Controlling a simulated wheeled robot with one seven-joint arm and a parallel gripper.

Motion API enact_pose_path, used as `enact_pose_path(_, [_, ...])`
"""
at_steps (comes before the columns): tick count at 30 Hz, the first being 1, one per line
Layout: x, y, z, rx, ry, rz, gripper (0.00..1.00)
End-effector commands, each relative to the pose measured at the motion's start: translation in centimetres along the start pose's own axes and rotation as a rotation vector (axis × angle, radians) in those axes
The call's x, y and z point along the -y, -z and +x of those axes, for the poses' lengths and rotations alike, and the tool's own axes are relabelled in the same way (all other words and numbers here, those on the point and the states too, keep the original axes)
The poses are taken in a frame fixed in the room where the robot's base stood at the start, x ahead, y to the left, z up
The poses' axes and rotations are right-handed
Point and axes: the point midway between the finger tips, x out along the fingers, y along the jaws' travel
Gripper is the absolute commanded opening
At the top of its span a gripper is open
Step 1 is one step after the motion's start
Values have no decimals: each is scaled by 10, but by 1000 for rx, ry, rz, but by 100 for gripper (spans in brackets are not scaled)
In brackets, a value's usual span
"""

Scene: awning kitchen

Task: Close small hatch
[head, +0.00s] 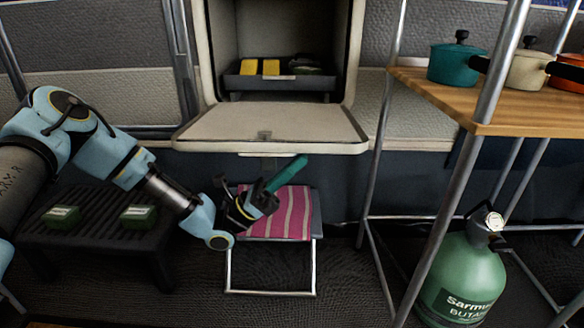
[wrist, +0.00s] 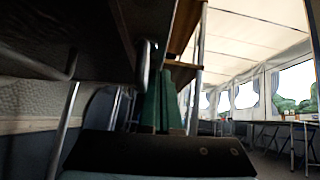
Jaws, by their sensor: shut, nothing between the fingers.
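The small hatch is open. Its pale door (head: 272,127) is folded down and lies about level in front of the opening in the head view. A small dark latch piece sits near the middle of the door. My gripper (head: 299,164) is below the door's front edge, its teal fingers angled up and to the right. The fingers are together and hold nothing. In the wrist view the green fingers (wrist: 165,105) stand close together, with a dark surface above and to the left. I cannot tell whether the gripper touches the door.
Inside the hatch is a dark tray (head: 280,82) with yellow items. A stool with a striped pink cloth (head: 285,222) stands below. On the right are a metal-framed shelf (head: 530,112) with pots and a green butane bottle (head: 462,278). A dark low table (head: 95,240) holds green boxes.

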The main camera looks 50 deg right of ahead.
Motion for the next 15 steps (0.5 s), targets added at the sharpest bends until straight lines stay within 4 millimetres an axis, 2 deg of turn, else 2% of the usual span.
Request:
enact_pose_path(8, [0, -2, 2, 0, -3, -3, 0])
enact_pose_path(15, [2, -17, 16, 3, -34, -34, 0])
